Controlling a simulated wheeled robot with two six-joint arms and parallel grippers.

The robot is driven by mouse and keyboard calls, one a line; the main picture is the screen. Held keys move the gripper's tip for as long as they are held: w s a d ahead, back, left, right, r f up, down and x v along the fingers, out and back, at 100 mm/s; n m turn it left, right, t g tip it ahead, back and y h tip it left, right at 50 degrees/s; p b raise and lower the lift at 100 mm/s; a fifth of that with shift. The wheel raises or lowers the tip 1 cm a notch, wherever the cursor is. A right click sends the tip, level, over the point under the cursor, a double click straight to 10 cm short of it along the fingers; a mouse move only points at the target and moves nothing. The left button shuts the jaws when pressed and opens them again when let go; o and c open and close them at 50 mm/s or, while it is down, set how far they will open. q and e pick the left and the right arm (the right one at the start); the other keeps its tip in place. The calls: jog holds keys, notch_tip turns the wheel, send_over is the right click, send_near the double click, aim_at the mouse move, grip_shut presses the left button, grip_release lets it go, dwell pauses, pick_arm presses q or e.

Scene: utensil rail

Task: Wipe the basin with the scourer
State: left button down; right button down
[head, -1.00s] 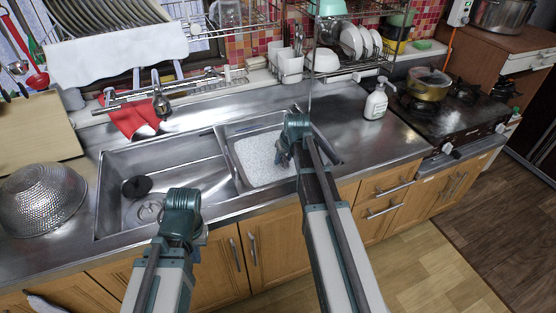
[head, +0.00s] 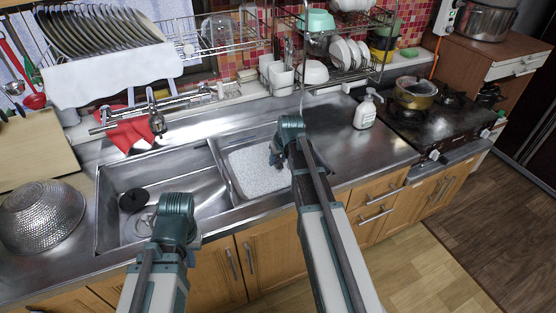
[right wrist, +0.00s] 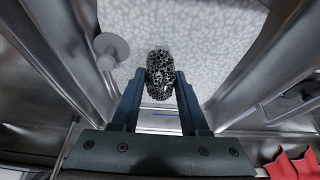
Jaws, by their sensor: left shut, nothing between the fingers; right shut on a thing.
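The scourer (right wrist: 160,74) is a dark, silvery mesh pad. In the right wrist view my right gripper (right wrist: 161,78) is shut on it, over the pale speckled floor of the basin (right wrist: 215,40). In the head view this basin (head: 258,170) is the right-hand one of the sink, and my right gripper (head: 276,156) reaches over its right part. The scourer is hidden there by my arm. I cannot tell whether it touches the floor. My left gripper (head: 190,246) is shut and empty by the front edge of the left basin, its fingers mostly hidden.
The left basin (head: 185,185) holds a black round object (head: 133,200). The faucet (head: 155,118) and a red cloth (head: 130,130) are behind the sink. A metal colander (head: 40,215) stands left, a white soap bottle (head: 365,112) right. A wire dish rack (head: 335,60) hangs above the back.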

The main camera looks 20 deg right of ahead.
pick_arm(q)
jog(key=shift+r+p, duration=0.35)
jog(key=shift+r, duration=0.4)
pick_arm(e)
jog(key=shift+r, duration=0.7)
